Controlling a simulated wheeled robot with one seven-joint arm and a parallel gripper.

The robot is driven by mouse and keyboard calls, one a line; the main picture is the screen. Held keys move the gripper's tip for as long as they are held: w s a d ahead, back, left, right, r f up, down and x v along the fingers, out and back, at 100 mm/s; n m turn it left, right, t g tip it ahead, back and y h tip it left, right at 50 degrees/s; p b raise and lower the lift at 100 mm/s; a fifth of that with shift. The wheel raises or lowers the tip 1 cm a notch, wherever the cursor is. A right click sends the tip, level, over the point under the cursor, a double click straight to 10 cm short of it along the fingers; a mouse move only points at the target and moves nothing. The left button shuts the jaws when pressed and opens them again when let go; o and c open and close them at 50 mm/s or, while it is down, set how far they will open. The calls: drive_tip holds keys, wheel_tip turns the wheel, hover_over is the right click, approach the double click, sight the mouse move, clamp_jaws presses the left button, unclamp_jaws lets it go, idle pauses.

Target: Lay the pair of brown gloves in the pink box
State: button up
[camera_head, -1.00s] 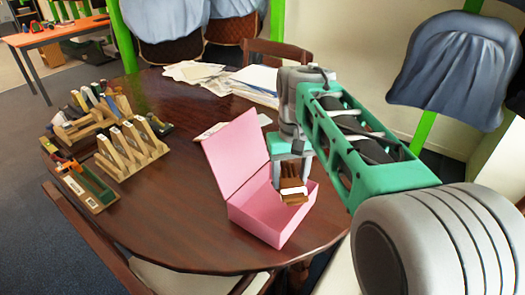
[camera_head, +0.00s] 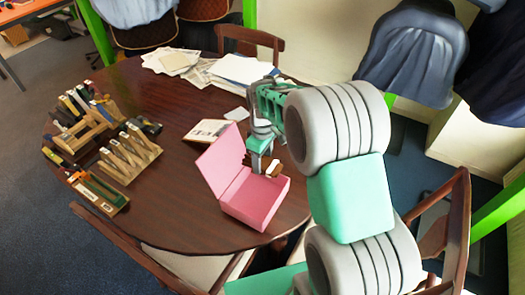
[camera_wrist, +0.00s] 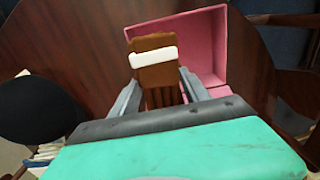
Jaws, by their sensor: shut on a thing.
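The pair of brown gloves, with a white band around it, is in my gripper (camera_wrist: 160,85). The gloves (camera_wrist: 154,77) show between the two fingers in the wrist view, and small beside the box's inner edge in the head view (camera_head: 274,168). My gripper (camera_head: 262,165) is shut on them. The pink box (camera_head: 257,203) stands open on the round table, its lid raised on the left side. The gloves are over the box's far part in the head view; I cannot tell whether they touch it. In the wrist view the box (camera_wrist: 218,45) lies behind and right of the gloves.
Wooden racks with tools (camera_head: 130,153) stand at the table's left. Papers (camera_head: 240,70) and a booklet (camera_head: 208,130) lie toward the back. Chairs surround the dark table (camera_head: 170,205); its surface left of the box is clear.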

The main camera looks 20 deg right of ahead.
wheel_tip(320, 180, down, 7)
drive_tip(key=b, duration=0.4)
drive_tip(key=shift+f+b, duration=0.15)
drive_tip(key=shift+b, duration=0.15)
idle(0.9)
drive_tip(key=shift+f, duration=0.4)
drive_tip(key=shift+f+b, duration=0.15)
drive_tip(key=shift+b, duration=0.25)
drive_tip(key=shift+f, duration=0.35)
drive_tip(key=shift+f+b, duration=0.35)
drive_tip(key=shift+b, duration=0.05)
idle(0.5)
idle(0.5)
drive_tip(key=o, duration=1.5)
drive_tip(key=shift+c, duration=0.2)
drive_tip(key=shift+c, duration=0.2)
